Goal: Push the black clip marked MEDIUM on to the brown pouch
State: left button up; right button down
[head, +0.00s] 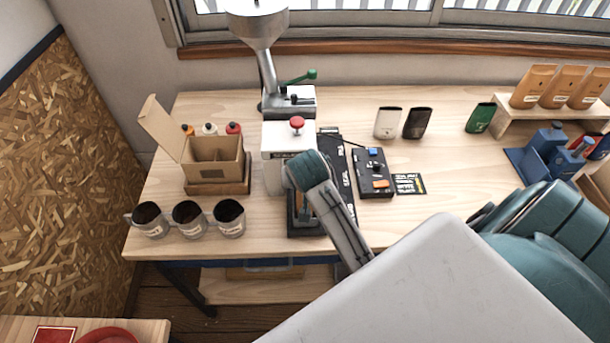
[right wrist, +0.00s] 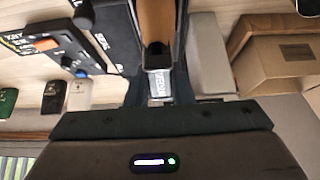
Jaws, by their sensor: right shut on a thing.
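My right gripper (right wrist: 160,62) is shut on the black clip (right wrist: 156,50), whose white label (right wrist: 159,83) reads MEDIUM as far as I can make out. A brown pouch (right wrist: 156,18) shows straight beyond the clip, between the fingers. The clip is at the pouch's near edge in the right wrist view; I cannot tell how far it is on. In the head view my right wrist covers the clip and most of this pouch, in front of the white machine (head: 278,142). My left gripper is not in view.
A black control box (head: 373,185) stands right of my wrist. A cardboard box (head: 232,172) and three dark-filled cups (head: 188,219) are left. White (head: 387,122), black (head: 418,123) and green (head: 480,117) pouches stand behind; three brown pouches (head: 562,87) stand on a riser.

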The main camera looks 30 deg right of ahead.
jog(key=shift+s+f, duration=0.1)
jog(key=shift+f, duration=0.35)
dwell(0.5)
jog(key=c, duration=0.7)
grip_release()
jog(key=shift+r, duration=3.5)
